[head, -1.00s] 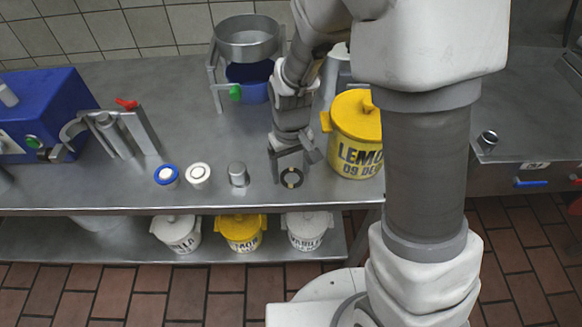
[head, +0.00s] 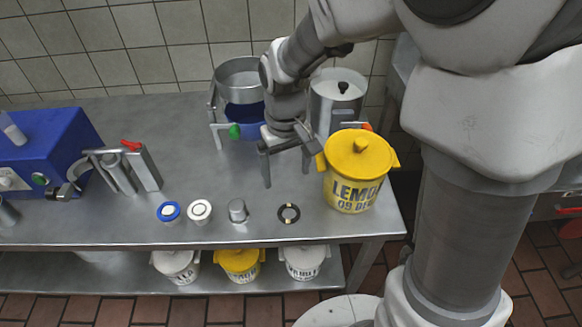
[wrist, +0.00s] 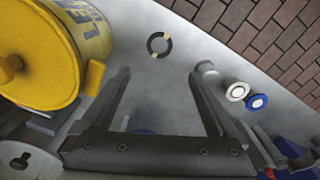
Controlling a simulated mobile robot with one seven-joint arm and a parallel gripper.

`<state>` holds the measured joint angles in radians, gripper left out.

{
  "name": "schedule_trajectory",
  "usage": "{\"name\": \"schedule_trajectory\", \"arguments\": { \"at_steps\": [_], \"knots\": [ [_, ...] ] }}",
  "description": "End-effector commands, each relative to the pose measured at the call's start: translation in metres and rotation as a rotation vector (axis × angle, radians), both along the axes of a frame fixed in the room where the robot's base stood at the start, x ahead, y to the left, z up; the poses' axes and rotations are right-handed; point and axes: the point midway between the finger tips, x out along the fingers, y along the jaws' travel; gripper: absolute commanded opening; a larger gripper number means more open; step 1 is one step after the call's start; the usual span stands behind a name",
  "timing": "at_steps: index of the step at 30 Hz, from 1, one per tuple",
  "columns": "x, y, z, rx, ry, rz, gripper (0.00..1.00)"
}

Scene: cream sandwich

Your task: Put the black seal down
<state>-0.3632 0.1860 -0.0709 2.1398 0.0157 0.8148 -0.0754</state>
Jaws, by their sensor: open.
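The black seal (head: 289,213) is a dark ring with tan marks. It lies flat on the steel table, between the small metal cylinder and the yellow lemon bucket. It also shows in the wrist view (wrist: 159,45), beyond my fingertips and apart from them. My gripper (head: 289,170) is open and empty, raised above the table behind the seal. In the wrist view its two fingers (wrist: 158,75) are spread wide with nothing between them.
The yellow lemon bucket (head: 358,178) stands close to the right of my gripper. A metal cylinder (head: 237,210), a white-topped jar (head: 199,211) and a blue-rimmed jar (head: 168,212) stand left of the seal. A sieve stand (head: 238,80) and a metal pot (head: 336,100) are behind.

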Motion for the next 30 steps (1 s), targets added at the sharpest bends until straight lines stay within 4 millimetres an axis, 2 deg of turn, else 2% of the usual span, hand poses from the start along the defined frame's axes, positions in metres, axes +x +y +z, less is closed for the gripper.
{"name": "schedule_trajectory", "arguments": {
  "at_steps": [5,11,21,30],
  "knots": [
    [-0.005,-0.01,0.021,0.015,-0.034,-0.028,0.94],
    [-0.023,-0.035,0.062,0.047,-0.125,-0.097,0.94],
    [-0.068,-0.075,0.117,0.083,-0.291,-0.216,0.94],
    [-0.111,-0.101,0.142,0.091,-0.429,-0.311,0.94]
  ]
}}
